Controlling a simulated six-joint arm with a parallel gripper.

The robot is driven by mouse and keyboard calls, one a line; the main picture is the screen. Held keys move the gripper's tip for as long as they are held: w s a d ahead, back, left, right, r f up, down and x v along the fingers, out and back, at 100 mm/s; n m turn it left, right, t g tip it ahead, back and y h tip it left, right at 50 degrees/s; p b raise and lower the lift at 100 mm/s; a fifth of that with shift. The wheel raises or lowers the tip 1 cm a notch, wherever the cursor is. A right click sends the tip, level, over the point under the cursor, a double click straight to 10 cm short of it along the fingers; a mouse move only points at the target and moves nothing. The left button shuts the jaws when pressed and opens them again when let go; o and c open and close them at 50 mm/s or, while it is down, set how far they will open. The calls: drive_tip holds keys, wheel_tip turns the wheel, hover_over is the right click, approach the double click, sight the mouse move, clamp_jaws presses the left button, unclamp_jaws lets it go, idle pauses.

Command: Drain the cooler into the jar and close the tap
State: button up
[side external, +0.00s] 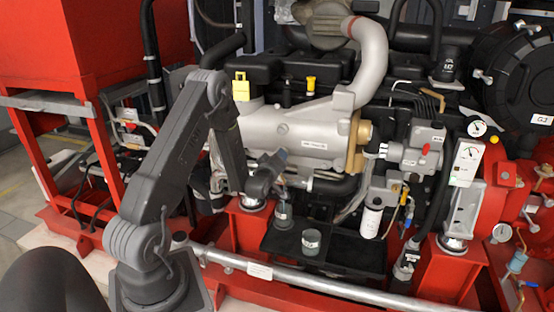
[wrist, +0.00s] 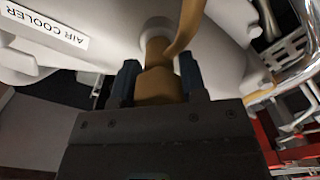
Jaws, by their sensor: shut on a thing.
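The silver air cooler (side external: 290,132) lies across the middle of the engine in the side view. Its "AIR COOLER" label (wrist: 47,27) shows in the wrist view. The brass tap (wrist: 157,86) hangs from the cooler's underside, and my gripper (wrist: 158,82) is shut on it, one dark finger on each side. In the side view my gripper (side external: 277,160) is just under the cooler and hides the tap. A small glass jar (side external: 311,243) stands upright on the black tray, below and right of my gripper. I cannot tell its contents or the tap's flow.
The black tray (side external: 345,255) has free room right of the jar. A dark grey cylinder (side external: 283,212) is left of the jar, below my gripper. A white filter (side external: 371,218) hangs to the right. A silver rail (side external: 330,288) runs along the front.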

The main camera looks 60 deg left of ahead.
drive_tip(key=n, duration=0.7)
drive_tip(key=shift+f, duration=0.15)
drive_tip(key=n, duration=0.7)
drive_tip(key=shift+f, duration=0.1)
idle(0.4)
drive_tip(key=o, duration=0.9)
drive_tip(key=shift+o, duration=0.2)
drive_tip(key=v, duration=1.4)
